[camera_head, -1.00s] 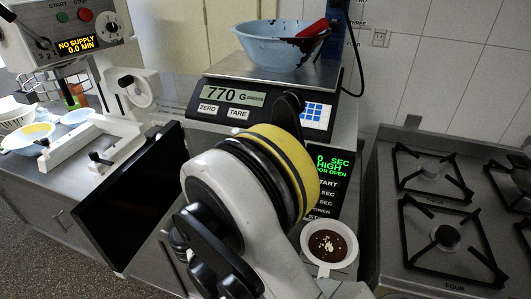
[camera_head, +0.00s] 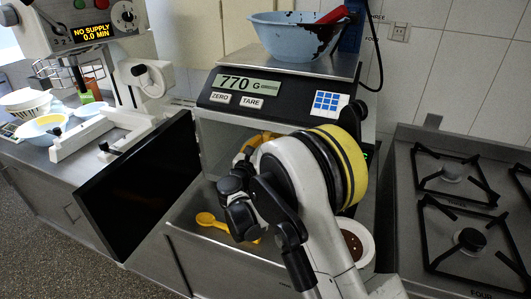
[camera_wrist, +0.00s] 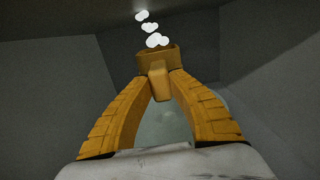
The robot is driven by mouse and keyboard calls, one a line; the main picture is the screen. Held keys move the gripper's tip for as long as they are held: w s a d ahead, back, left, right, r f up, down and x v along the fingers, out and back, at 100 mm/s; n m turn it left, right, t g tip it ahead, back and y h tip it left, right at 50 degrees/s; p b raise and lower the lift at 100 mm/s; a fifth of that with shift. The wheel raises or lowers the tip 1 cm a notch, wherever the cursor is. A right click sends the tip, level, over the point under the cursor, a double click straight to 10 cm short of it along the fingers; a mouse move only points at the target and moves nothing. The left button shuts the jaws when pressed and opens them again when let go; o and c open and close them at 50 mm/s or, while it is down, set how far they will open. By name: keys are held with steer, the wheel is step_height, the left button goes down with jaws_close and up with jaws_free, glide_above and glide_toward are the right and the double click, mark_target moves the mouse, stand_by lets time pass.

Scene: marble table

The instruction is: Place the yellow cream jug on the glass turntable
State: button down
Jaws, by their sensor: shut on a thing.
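In the wrist view, my gripper (camera_wrist: 158,73) has its two yellow-orange fingers closed on the yellow cream jug (camera_wrist: 157,54), a small orange-yellow vessel at the fingertips. Dark grey walls surround it. In the head view, my arm reaches across the open microwave (camera_head: 215,143), and its links hide much of the opening. I cannot make out the held jug there. The glass turntable is not clearly seen; a pale patch shows between the fingers in the wrist view, but I cannot tell what it is.
The dark microwave door (camera_head: 135,190) stands open at left. A scale (camera_head: 238,90) with a blue bowl (camera_head: 290,38) is on top. A white dish (camera_head: 367,240) is partly behind my arm. The stove (camera_head: 470,200) is at right.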

step_height(320, 180, down, 4)
steer(key=shift+w+r+b, duration=0.15)
steer(key=shift+b, duration=0.8)
steer(key=shift+w, duration=0.1)
steer(key=shift+r, duration=0.15)
steer(key=shift+f, duration=0.2)
steer(key=c, duration=1.3)
jaws_free()
